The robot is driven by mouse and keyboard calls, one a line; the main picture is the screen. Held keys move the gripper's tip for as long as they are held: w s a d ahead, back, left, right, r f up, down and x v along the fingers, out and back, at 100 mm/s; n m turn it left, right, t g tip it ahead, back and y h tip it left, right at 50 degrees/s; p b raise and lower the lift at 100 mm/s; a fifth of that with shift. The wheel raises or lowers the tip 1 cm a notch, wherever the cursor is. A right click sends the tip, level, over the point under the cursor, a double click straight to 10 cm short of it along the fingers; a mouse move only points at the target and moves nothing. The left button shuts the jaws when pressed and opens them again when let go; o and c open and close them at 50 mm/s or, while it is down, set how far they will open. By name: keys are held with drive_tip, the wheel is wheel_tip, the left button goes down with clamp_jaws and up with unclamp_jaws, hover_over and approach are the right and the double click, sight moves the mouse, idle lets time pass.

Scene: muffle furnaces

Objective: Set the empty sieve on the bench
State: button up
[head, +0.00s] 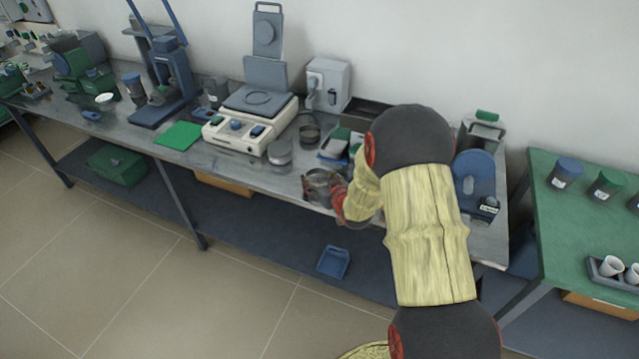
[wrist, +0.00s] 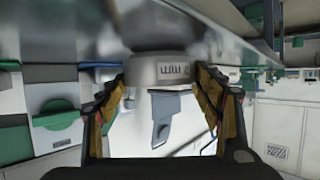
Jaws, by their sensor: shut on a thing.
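The sieve (head: 319,180) is a round grey metal ring at the front edge of the grey metal bench (head: 240,168). My gripper (head: 338,190) is shut on it from the front right. In the wrist view the sieve (wrist: 168,72), with a white label on its wall, sits between the two fingers of my gripper (wrist: 160,85). That view looks upside down, with the bench surface (wrist: 60,35) right against the sieve's rim. I cannot tell whether the sieve rests on the bench or hangs just above it. Its inside is too small to read.
Behind the sieve stand a metal pan (head: 280,153), a dark ring (head: 309,133) and a white machine with an open lid (head: 250,125). A green mat (head: 178,135) lies left. A blue round device (head: 474,175) stands right, past my arm. A green table (head: 570,215) is at far right.

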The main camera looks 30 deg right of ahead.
drive_tip(key=shift+f, duration=0.15)
drive_tip(key=o, duration=1.1)
drive_tip(key=shift+o, duration=0.6)
